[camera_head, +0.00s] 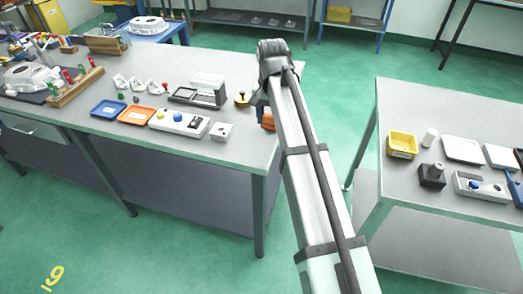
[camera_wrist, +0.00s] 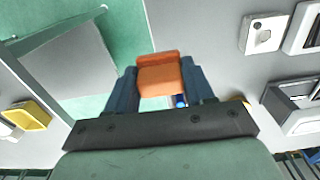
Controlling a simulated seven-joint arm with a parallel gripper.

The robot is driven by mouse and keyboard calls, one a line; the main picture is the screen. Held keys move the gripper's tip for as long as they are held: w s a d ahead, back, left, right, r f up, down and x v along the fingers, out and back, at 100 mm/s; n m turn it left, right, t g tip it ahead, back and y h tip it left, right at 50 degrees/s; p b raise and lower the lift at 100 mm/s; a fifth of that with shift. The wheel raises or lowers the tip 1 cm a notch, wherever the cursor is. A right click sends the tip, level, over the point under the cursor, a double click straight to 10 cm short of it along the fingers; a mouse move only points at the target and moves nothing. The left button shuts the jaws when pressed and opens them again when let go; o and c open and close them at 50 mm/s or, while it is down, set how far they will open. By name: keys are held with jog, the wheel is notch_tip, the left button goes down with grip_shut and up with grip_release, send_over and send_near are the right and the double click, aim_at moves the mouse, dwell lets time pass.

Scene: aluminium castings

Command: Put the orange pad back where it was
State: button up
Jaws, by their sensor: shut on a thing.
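The orange pad (camera_wrist: 163,77) is pinched between the two dark blue fingers of my gripper (camera_wrist: 165,84) in the wrist view. It looks like a small block with a raised lip. In the head view, the orange pad (camera_head: 268,121) shows beside my arm, at the right end of the left workbench. My gripper (camera_head: 262,107) is mostly hidden behind my arm there. In the wrist view, green floor and grey table surface show beyond the pad. I cannot tell its height above the bench.
The left workbench (camera_head: 235,155) holds a blue tray (camera_head: 108,108), an orange tray (camera_head: 137,116), a button box (camera_head: 178,123), a small white box (camera_head: 221,132) and a grey holder (camera_head: 208,90). A yellow bin (camera_head: 402,144) stands on the right table (camera_head: 440,95). A floor gap separates the tables.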

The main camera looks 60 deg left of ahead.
aim_at(262, 151)
jog(key=shift+s+a+f, duration=0.1)
jog(key=shift+s+a, duration=0.1)
jog(key=shift+s, duration=0.35)
jog(key=shift+s+a, duration=0.15)
jog(key=shift+s, duration=0.35)
jog(key=shift+s+f, duration=0.15)
jog(key=shift+f, duration=4.8)
jog(key=o, duration=1.1)
jog(key=shift+f, duration=0.15)
notch_tip(262, 151, up, 12)
jog(key=shift+r, duration=0.15)
